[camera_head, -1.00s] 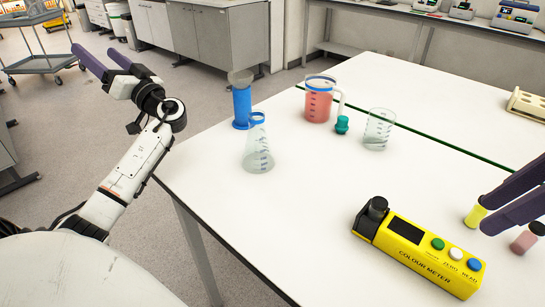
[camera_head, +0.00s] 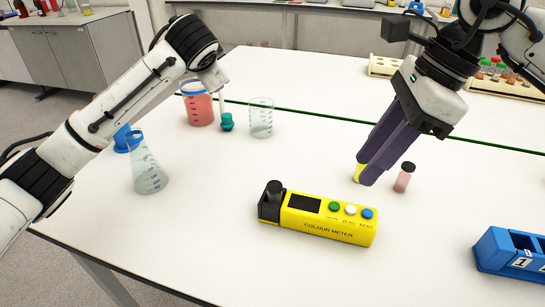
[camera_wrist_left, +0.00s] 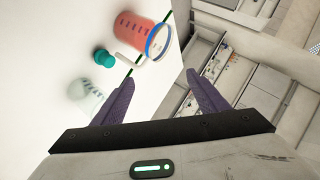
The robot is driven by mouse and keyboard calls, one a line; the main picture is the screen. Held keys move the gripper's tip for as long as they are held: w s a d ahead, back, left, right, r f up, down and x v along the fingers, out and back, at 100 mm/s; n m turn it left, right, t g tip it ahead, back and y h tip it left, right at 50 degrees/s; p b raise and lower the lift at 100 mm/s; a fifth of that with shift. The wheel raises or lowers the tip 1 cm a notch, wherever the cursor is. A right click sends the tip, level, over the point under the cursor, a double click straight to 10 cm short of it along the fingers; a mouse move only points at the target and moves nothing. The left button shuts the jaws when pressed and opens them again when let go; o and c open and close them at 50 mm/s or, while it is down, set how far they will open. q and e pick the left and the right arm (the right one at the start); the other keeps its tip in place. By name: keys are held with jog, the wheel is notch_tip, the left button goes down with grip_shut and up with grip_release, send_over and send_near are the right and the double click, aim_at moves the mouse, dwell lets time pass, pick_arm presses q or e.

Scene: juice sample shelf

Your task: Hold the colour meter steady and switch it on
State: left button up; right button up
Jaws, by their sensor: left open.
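The yellow colour meter (camera_head: 300,228) lies on the white table in the head view. It has a black knob-like part at its left end, a dark screen (camera_head: 304,203), and green (camera_head: 334,206), white (camera_head: 350,210) and blue (camera_head: 367,213) buttons. My right gripper (camera_head: 366,172) points down behind the meter. Its purple fingers overlap in this view and partly hide a yellow vial (camera_head: 358,174); whether they grip it is unclear. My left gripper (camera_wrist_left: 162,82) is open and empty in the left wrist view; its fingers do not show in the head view.
A pink vial (camera_head: 402,180) stands beside the right fingers. A conical flask (camera_head: 148,175), a red-filled jug (camera_head: 199,108), a teal item (camera_head: 227,122) and a clear beaker (camera_head: 260,120) stand left. A blue numbered rack (camera_head: 510,255) is at right. The table in front of the meter is clear.

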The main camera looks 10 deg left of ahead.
pick_arm(q)
jog(key=s+d+m+g+h, duration=0.1)
jog(key=s+d+m+h, duration=0.2)
jog(key=d, duration=0.6)
jog(key=m+g+h, duration=0.2)
jog(key=m+g, duration=0.6)
jog(key=g, duration=0.2)
send_over(275, 199)
jog(key=w, duration=0.2)
jog(key=f, duration=0.6)
jog(key=shift+s+a, duration=0.1)
jog(key=shift+a, duration=0.1)
jog(key=shift+s+f+m, duration=0.2)
jog(key=shift+f+m, duration=0.05)
jog(key=shift+m, duration=0.05)
notch_tip(275, 199, down, 10)
jog(key=shift+r, duration=0.1)
jog(key=c, duration=1.3)
jog(key=shift+c, duration=0.6)
pick_arm(e)
grip_shut()
